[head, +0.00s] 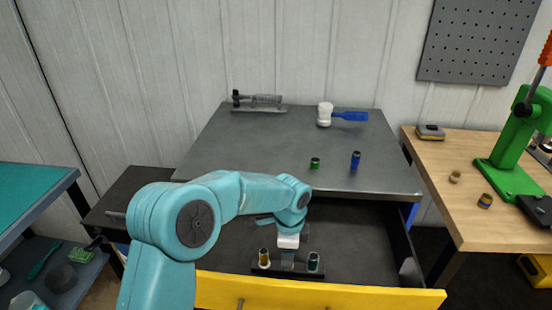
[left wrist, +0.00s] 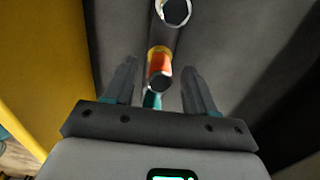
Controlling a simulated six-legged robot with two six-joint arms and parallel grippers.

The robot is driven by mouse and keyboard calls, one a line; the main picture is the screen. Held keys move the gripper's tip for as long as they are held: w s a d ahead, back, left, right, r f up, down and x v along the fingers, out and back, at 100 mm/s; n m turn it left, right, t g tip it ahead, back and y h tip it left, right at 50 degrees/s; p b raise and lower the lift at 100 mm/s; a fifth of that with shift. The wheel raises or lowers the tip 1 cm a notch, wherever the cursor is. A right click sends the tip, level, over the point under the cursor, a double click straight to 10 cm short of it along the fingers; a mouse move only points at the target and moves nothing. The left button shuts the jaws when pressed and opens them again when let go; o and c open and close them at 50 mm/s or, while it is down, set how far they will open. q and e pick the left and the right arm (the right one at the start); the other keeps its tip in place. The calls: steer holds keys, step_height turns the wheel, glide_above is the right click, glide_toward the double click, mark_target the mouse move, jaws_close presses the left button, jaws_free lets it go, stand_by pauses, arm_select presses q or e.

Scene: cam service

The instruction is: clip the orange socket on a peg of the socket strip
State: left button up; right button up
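The socket strip (head: 262,270) lies in the open drawer, behind its yellow front. A yellow-banded socket (head: 264,257) stands at its left and a teal-banded socket (head: 313,262) at its right. My left gripper (head: 287,259) points down over the strip's middle, between these two. In the left wrist view the orange socket (left wrist: 160,64) shows between the fingers of my left gripper (left wrist: 158,68). Dark gaps show on both sides of it, so the fingers are open. In the head view the gripper hides it, and I cannot tell how it sits on its peg. My right gripper is out of view.
A green socket (head: 315,162), a blue socket (head: 355,160) and a mallet (head: 345,116) are on the grey worktop above the drawer. The yellow drawer front (head: 330,294) is close in front of the strip. A wooden bench (head: 445,215) with a green press (head: 512,150) stands at right.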

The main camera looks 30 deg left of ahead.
arm_select(q)
steer(key=shift+r, duration=0.1)
stand_by(0.4)
steer(key=shift+r+p, duration=3.15)
steer(key=shift+r, duration=0.85)
step_height(320, 180, up, 16)
steer(key=shift+r, duration=0.15)
steer(key=shift+s, duration=0.15)
